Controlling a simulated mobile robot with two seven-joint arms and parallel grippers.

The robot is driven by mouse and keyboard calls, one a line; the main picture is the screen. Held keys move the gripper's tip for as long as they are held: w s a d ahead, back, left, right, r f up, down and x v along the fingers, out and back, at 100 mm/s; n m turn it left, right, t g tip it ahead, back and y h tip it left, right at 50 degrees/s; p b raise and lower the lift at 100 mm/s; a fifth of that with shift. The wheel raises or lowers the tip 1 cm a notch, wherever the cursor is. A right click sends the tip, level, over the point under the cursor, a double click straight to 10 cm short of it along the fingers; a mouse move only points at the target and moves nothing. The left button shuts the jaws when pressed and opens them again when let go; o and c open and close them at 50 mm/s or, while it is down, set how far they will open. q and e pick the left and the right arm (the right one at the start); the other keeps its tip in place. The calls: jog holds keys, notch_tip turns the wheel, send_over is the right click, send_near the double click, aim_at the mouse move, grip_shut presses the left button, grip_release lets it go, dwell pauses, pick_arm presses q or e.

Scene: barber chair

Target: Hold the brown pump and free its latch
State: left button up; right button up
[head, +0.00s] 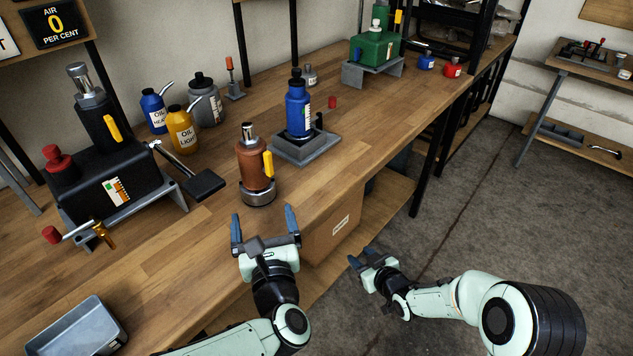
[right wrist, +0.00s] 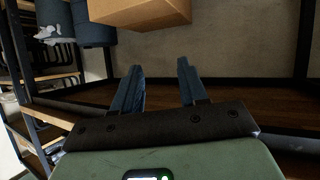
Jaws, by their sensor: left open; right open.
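The brown pump (head: 253,165) stands upright on the wooden bench near its front edge, in a grey round base (head: 258,194). A yellow latch (head: 268,164) is on its right side, and a silver piston top shows above it. My left gripper (head: 264,226) is open and empty, just in front of the pump and apart from it. My right gripper (head: 362,261) is open and empty, lower and to the right, off the bench's front edge. The right wrist view shows its two open fingers (right wrist: 160,88) with nothing between them; the pump is not in that view.
A blue pump (head: 298,112) on a grey plate stands behind and right of the brown one. A large black pump (head: 104,180) with a black pedal (head: 203,184) is at left. Oil bottles (head: 182,132) stand behind. A cardboard box (head: 334,228) sits below the bench.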

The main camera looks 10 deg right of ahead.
aim_at(257, 185)
jog(key=w+r+n+t+y, duration=0.1)
jog(key=w+r+n+t, duration=0.15)
jog(key=r, duration=0.75)
jog(key=w+r+n+t+y, duration=0.15)
jog(key=r+n, duration=0.25)
jog(key=r, duration=0.7)
pick_arm(q)
jog(key=shift+w, duration=0.2)
jog(key=w, duration=1.3)
jog(key=shift+a, duration=0.15)
pick_arm(e)
jog(key=s+a+r+n+g+y, duration=0.1)
jog(key=s+a+r+n+y, duration=0.2)
jog(key=a+r+n, duration=0.1)
jog(key=s+a+r+n+g+y, duration=0.1)
jog(key=s+a+r+n+y, duration=0.2)
jog(key=a+r, duration=0.4)
jog(key=shift+s+a+r+n+g, duration=0.2)
jog(key=shift+s+a+n+g, duration=0.35)
jog(key=shift+a, duration=0.5)
jog(key=shift+w+y, duration=0.1)
jog(key=shift+y, duration=0.15)
pick_arm(q)
grip_shut()
pick_arm(e)
jog(key=shift+c, duration=0.2)
